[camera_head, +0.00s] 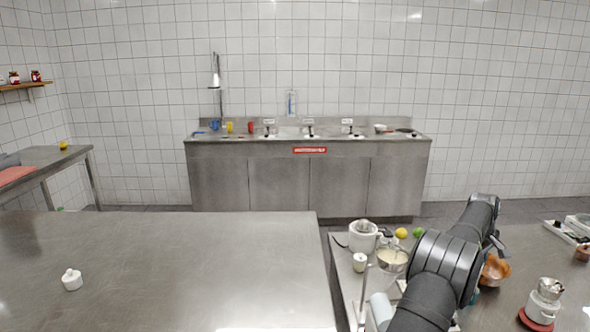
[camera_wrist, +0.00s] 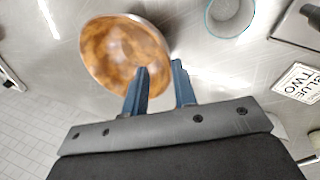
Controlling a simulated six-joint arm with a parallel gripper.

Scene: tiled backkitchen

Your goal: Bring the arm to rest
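My gripper (camera_wrist: 160,66) shows in the wrist view with its two dark blue fingers apart and a clear gap between them. An orange-brown bowl (camera_wrist: 115,45) lies just beyond the fingertips. The left finger overlaps the bowl's rim in the picture and the right finger is just outside it; I cannot tell whether either touches. In the head view my black arm (camera_head: 450,265) reaches over the right-hand counter, close to the same bowl (camera_head: 495,271). The gripper's fingers cannot be made out there.
A white appliance (camera_head: 362,236), a cream-filled bowl (camera_head: 391,259) and a metal-topped grinder (camera_head: 545,299) crowd the right. The left steel table (camera_head: 180,265) is mostly clear, with a small white pot (camera_head: 72,280).

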